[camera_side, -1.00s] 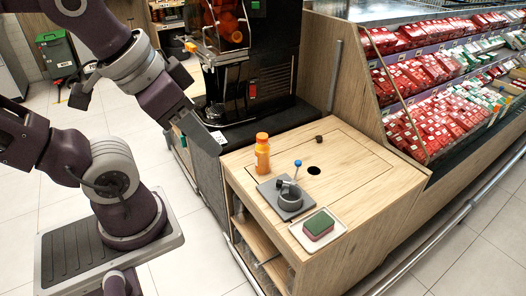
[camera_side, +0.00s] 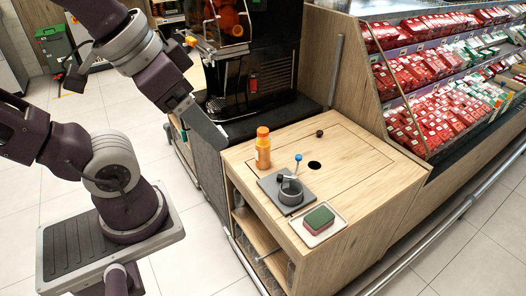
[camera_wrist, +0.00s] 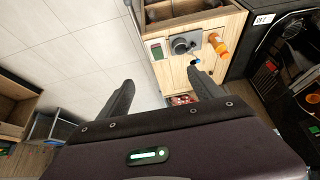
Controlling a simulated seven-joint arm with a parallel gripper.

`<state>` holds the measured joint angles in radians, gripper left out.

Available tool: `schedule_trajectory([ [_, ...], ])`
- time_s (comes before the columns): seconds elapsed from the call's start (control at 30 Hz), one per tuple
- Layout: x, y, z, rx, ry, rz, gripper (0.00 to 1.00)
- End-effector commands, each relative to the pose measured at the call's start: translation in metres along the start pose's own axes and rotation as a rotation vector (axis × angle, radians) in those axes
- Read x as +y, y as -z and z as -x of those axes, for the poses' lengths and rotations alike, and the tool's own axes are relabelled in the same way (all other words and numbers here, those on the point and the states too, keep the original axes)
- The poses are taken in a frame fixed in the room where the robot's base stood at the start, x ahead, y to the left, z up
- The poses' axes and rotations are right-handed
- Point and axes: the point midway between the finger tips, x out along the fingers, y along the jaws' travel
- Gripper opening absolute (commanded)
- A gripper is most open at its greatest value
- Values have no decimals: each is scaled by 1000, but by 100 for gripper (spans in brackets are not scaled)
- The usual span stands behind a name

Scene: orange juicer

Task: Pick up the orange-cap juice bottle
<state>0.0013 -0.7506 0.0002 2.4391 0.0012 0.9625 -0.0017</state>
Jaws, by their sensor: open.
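The juice bottle (camera_side: 263,152) is orange with an orange cap and stands upright on the wooden counter (camera_side: 345,165), near its back left corner in the side view. It also shows in the wrist view (camera_wrist: 221,47), at the upper right, beyond the right finger. My gripper (camera_wrist: 160,90) is open, with its two dark fingers spread and nothing between them. It is well apart from the bottle.
Close to the bottle are a grey plate with a round holder (camera_side: 290,190) and a blue-tipped stick. A sponge (camera_side: 319,219) lies on a white tray. A small dark knob (camera_side: 319,133) and a round hole are farther right. The black juicer (camera_side: 255,75) stands behind.

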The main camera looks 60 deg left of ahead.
Motion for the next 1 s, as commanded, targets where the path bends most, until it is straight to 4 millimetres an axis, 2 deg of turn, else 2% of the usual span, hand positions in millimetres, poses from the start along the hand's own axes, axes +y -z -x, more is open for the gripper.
schedule_trajectory([
  [0.1,0,20,35,9,0,0,76],
  [0.2,-46,68,14,103,179,111,76],
  [0.4,-136,154,-6,324,427,212,76],
  [0.6,-207,215,-28,507,499,211,76],
  [0.7,-234,234,-43,574,469,200,76],
  [0.8,-255,244,-61,627,401,192,76],
  [0.97,-279,241,-92,675,228,209,76],
  [1.0,-276,238,-101,676,203,209,76],
])
